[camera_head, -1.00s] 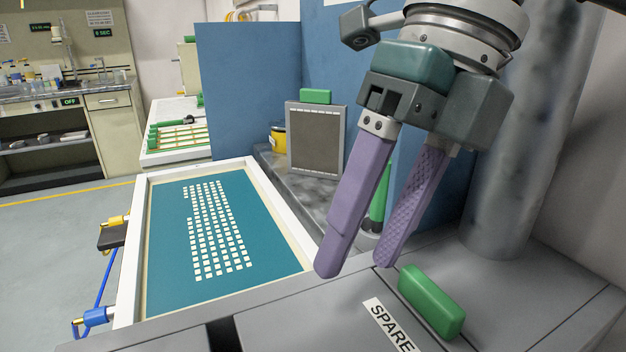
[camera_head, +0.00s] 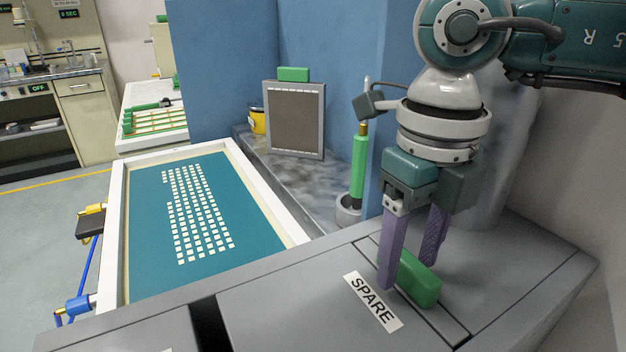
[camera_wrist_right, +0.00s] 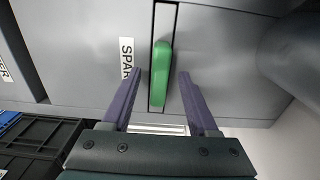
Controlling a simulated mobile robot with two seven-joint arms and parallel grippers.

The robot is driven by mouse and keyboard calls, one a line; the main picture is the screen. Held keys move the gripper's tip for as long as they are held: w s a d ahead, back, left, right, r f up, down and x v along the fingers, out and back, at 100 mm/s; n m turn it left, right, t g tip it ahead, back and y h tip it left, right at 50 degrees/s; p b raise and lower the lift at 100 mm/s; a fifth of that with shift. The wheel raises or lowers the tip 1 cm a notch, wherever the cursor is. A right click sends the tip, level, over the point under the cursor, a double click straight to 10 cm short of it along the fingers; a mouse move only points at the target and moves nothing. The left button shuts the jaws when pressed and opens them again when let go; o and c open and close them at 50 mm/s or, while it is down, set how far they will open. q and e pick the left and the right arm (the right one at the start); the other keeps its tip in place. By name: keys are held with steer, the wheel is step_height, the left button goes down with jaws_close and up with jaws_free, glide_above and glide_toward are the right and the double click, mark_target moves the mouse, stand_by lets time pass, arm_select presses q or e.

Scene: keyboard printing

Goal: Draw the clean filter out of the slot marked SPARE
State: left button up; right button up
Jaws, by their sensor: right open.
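The SPARE label (camera_head: 373,302) lies on the grey top of the machine, beside a narrow slot (camera_wrist_right: 164,22). A green handle (camera_head: 420,281) stands up from this slot; the filter body below it is hidden. In the right wrist view the handle (camera_wrist_right: 161,75) is an upright green bar. My right gripper (camera_head: 408,274) points down with its purple fingers open, one on each side of the handle. In the right wrist view a gap shows between the handle and each finger (camera_wrist_right: 160,76). My left gripper is not in view.
A framed grey mesh panel with a green top (camera_head: 294,115) leans at the back. A green-handled tool (camera_head: 358,170) stands in a grey cup, left of my right gripper. A white-framed teal screen (camera_head: 150,230) lies at left. A dark open gap (camera_head: 208,325) cuts the grey top.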

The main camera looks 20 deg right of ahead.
steer(key=shift+f, duration=0.25)
jaws_close()
stand_by(0.3)
steer(key=c, duration=0.7)
jaws_free()
jaws_close()
